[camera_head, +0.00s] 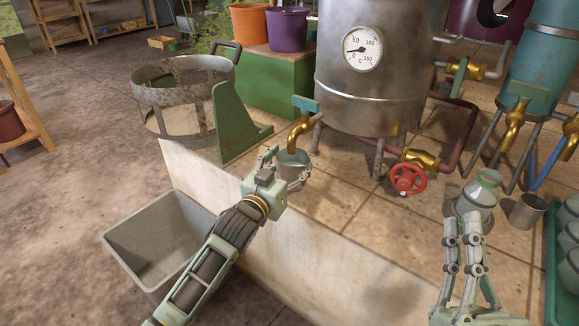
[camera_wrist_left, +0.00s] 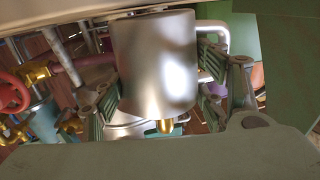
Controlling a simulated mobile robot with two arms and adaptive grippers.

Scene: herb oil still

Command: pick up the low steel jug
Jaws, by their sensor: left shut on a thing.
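The low steel jug (camera_head: 292,168) is at the end of the stone bench, below the brass tap (camera_head: 299,130) of the big steel still. My left gripper (camera_head: 277,170) is shut on it. In the left wrist view the jug's shiny body (camera_wrist_left: 157,65) fills the space between the fingers, and its handle (camera_wrist_left: 218,32) shows on the right. I cannot tell whether the jug touches the bench.
The steel still (camera_head: 365,85) stands just behind the jug. A green bracket (camera_head: 232,130) is left of the jug. A red valve wheel (camera_head: 407,179), a small steel cup (camera_head: 526,211) and a green tray (camera_head: 553,265) are to the right. A grey bin (camera_head: 160,240) stands on the floor.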

